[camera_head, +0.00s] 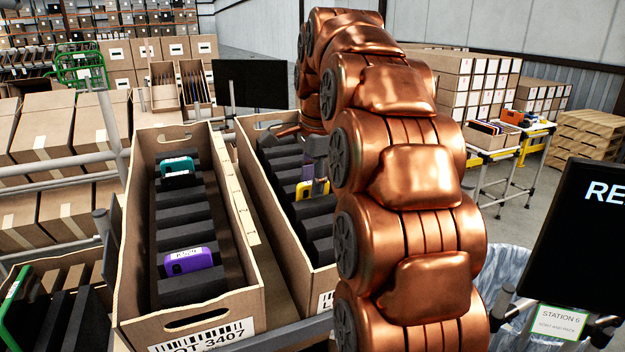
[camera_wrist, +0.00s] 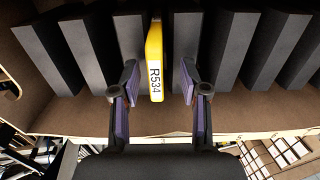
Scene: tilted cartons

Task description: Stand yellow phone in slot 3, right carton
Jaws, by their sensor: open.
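My gripper (camera_wrist: 158,80) is open, with one purple-padded finger on each side of the phone. A gap shows between the phone and each finger. In the head view my arm hides most of the gripper and the carton's right side.
The left carton (camera_head: 132,265) holds a purple phone (camera_head: 188,260) near the front and a teal phone (camera_head: 177,166) near the back. Foam dividers (camera_wrist: 215,50) flank the yellow phone closely. A dark monitor (camera_head: 590,225) stands at the right.

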